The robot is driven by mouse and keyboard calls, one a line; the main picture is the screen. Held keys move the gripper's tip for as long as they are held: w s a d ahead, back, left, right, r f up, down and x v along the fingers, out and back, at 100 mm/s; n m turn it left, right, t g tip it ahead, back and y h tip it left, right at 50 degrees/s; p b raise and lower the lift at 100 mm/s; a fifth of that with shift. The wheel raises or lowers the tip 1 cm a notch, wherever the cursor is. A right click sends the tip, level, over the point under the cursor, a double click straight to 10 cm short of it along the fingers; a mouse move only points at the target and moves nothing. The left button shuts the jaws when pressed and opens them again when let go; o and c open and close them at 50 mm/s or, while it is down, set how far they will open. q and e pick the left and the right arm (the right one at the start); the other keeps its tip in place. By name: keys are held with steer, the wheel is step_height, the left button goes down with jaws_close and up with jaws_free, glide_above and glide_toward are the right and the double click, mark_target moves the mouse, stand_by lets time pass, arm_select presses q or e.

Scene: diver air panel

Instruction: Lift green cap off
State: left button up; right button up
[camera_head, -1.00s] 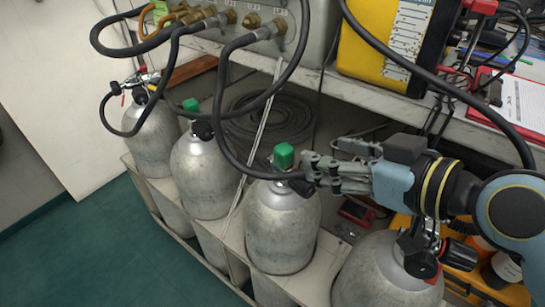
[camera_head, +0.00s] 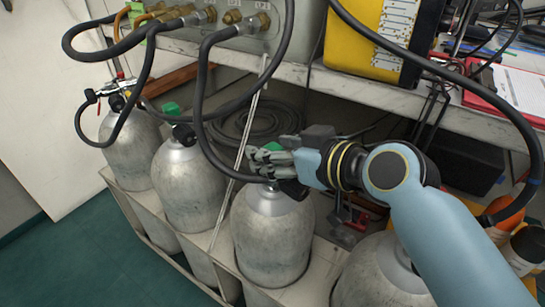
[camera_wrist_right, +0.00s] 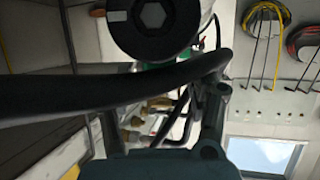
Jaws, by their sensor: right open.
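Grey cylinders stand in a row in the head view. My right gripper (camera_head: 262,160) is at the neck of the third cylinder (camera_head: 270,235) from the left, with its fingers pointing left over the valve. The green cap seen there earlier is mostly or wholly hidden behind the fingers. Another green cap (camera_head: 172,108) tops the second cylinder (camera_head: 195,185). In the right wrist view, a black round knob (camera_wrist_right: 152,15) with a hexagonal recess is close in front, and a bit of green shows behind it. The right gripper is open; I cannot tell if it touches the cap. My left gripper is out of view.
A black hose (camera_head: 205,110) loops down to the third cylinder, and a thick hose (camera_wrist_right: 110,90) crosses the right wrist view close up. A white bench (camera_head: 300,75) with a yellow case (camera_head: 360,45) stands behind. Green floor (camera_head: 90,250) is clear at left.

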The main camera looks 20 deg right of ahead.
mark_target(273, 147)
steer(key=shift+w+a+f, duration=0.1)
steer(key=shift+w+f, duration=0.05)
steer(key=shift+w, duration=0.1)
steer(key=c, duration=0.8)
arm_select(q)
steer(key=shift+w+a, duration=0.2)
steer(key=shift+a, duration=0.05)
arm_select(e)
steer(key=shift+c, duration=0.2)
steer(key=shift+r, duration=0.2)
step_height(273, 147, up, 9)
steer(key=p, duration=0.3)
steer(key=shift+r+p, duration=0.3)
steer(key=shift+p, duration=0.05)
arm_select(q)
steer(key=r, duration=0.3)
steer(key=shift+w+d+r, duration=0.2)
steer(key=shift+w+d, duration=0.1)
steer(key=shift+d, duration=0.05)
arm_select(e)
steer(key=shift+r, duration=0.1)
